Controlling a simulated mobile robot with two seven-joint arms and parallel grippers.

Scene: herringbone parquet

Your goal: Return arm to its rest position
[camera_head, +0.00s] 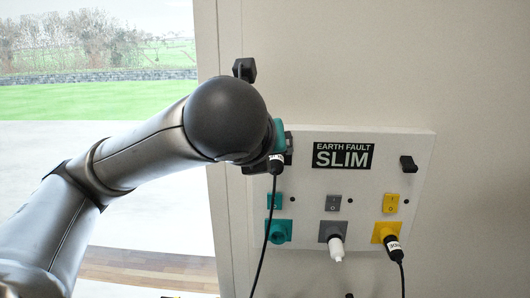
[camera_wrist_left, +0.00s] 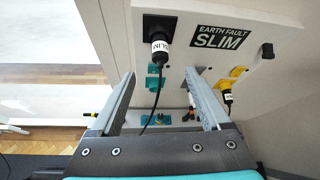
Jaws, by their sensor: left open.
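My left arm reaches from the lower left to the white panel (camera_head: 385,145) in the head view. Its dark round wrist hides most of the gripper there. In the left wrist view my left gripper (camera_wrist_left: 160,76) is open, with nothing between its fingertips. A black plug (camera_wrist_left: 159,50) with a white label and a black cable sits in a black socket (camera_wrist_left: 158,24) at the panel's upper left, just beyond the fingertips and apart from them. The same plug (camera_head: 276,165) shows partly behind my wrist in the head view. My right gripper is not in view.
The panel also has a teal socket (camera_head: 280,232), a white plug (camera_head: 336,250) at the grey socket, a labelled black plug (camera_head: 394,247) at the yellow socket, and a black fitting (camera_head: 408,164). A large window (camera_head: 90,90) fills the left; open space lies before it.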

